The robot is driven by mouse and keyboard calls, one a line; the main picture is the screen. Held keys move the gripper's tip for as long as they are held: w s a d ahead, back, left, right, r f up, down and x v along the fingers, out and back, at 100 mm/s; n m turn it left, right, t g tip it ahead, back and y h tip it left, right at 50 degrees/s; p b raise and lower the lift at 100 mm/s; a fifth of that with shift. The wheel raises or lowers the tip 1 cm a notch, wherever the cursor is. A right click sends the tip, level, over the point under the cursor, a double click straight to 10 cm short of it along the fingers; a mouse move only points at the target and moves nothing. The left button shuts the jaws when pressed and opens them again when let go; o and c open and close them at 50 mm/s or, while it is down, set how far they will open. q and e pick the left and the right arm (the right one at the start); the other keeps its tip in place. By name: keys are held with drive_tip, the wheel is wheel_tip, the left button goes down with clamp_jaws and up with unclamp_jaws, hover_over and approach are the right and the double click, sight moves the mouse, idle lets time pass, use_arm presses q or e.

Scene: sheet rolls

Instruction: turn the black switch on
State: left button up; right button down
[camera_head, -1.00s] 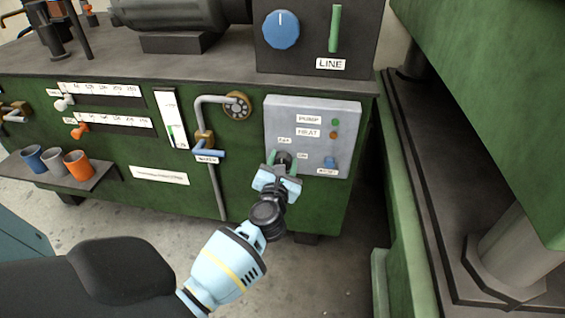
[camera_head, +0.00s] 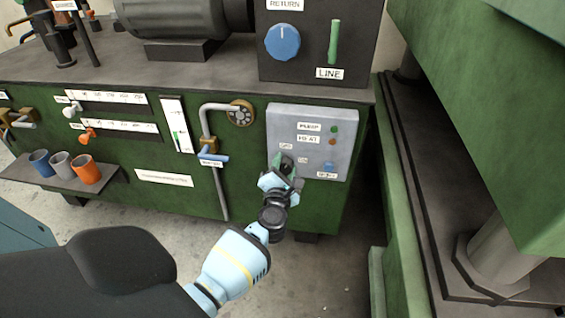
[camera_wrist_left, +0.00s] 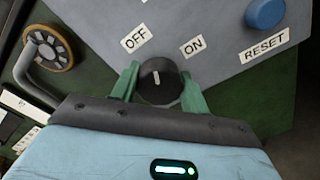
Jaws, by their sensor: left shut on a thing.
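The black switch (camera_wrist_left: 161,82) is a round knob on the grey control panel (camera_head: 345,150). In the left wrist view its white mark points between the OFF label (camera_wrist_left: 136,39) and the ON label (camera_wrist_left: 193,46). My left gripper (camera_wrist_left: 158,86) is shut on the knob, with one green finger on each side of it. In the head view the left gripper (camera_head: 284,172) reaches the lower left of the panel and is tilted, partly hiding the knob. My right gripper is in neither view.
A blue RESET button (camera_wrist_left: 265,13) sits right of the switch. A pipe with a blue-handled valve (camera_head: 212,155) and a round fitting (camera_head: 240,113) stand left of the panel. A large green press (camera_head: 490,120) rises at the right.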

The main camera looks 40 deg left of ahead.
use_arm(q)
drive_tip(key=m+p, duration=0.2)
drive_tip(key=m, duration=0.1)
drive_tip(key=shift+r+m, duration=0.1)
drive_tip(key=shift+m, duration=0.3)
drive_tip(key=m+p, duration=0.1)
drive_tip(key=m, duration=0.2)
drive_tip(key=shift+m+p, duration=0.3)
drive_tip(key=shift+p, duration=0.05)
drive_tip(key=m+p, duration=0.1)
drive_tip(key=m, duration=0.2)
drive_tip(key=shift+f+m+p, duration=0.2)
drive_tip(key=shift+m+p, duration=0.3)
drive_tip(key=shift+m, duration=0.7)
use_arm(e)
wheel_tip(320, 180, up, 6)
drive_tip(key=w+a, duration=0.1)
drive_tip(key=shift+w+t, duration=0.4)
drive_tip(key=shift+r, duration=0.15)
use_arm(q)
drive_tip(key=o, duration=1)
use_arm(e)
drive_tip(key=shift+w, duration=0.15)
